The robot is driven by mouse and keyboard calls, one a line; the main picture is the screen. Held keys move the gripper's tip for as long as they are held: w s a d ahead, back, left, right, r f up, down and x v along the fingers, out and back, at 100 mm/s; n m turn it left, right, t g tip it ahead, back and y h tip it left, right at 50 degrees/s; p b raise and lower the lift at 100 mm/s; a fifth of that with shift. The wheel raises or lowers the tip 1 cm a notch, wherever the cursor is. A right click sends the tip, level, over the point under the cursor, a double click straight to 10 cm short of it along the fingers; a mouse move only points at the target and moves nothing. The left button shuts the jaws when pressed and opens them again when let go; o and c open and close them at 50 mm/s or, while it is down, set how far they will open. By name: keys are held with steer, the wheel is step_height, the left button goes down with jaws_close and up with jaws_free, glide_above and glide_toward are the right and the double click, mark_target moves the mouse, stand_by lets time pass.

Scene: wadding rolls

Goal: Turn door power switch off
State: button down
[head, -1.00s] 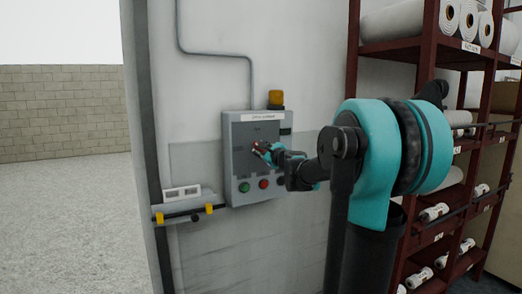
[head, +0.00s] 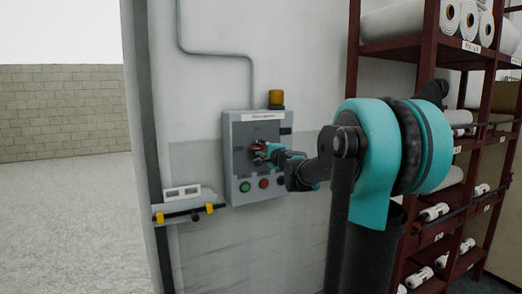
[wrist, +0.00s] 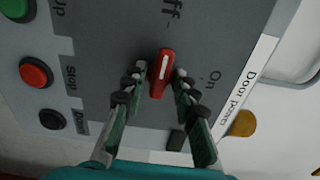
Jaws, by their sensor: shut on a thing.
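The grey door power panel (head: 236,172) is mounted on the wall in the head view, with a white label along its top. Its red rotary switch handle (wrist: 162,66) has a white line and shows in the middle of the wrist view. The line points towards the "Off" lettering (wrist: 173,14), which is partly cut off by the frame. The "On" mark (wrist: 213,79) lies to the right. My gripper (wrist: 159,75) has one finger on each side of the handle and is shut on it. In the head view my gripper (head: 260,153) partly covers the switch.
Below the switch are a green button (head: 245,187), a red button (head: 264,183) and a black one. A yellow lamp (head: 276,99) sits on the panel. A small ledge (head: 184,211) juts out lower left. A red rack (head: 433,100) with rolls stands right.

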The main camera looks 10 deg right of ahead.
steer(key=shift+n, duration=0.4)
steer(key=c, duration=1.5)
jaws_free()
steer(key=shift+s, duration=0.1)
steer(key=v, duration=1.2)
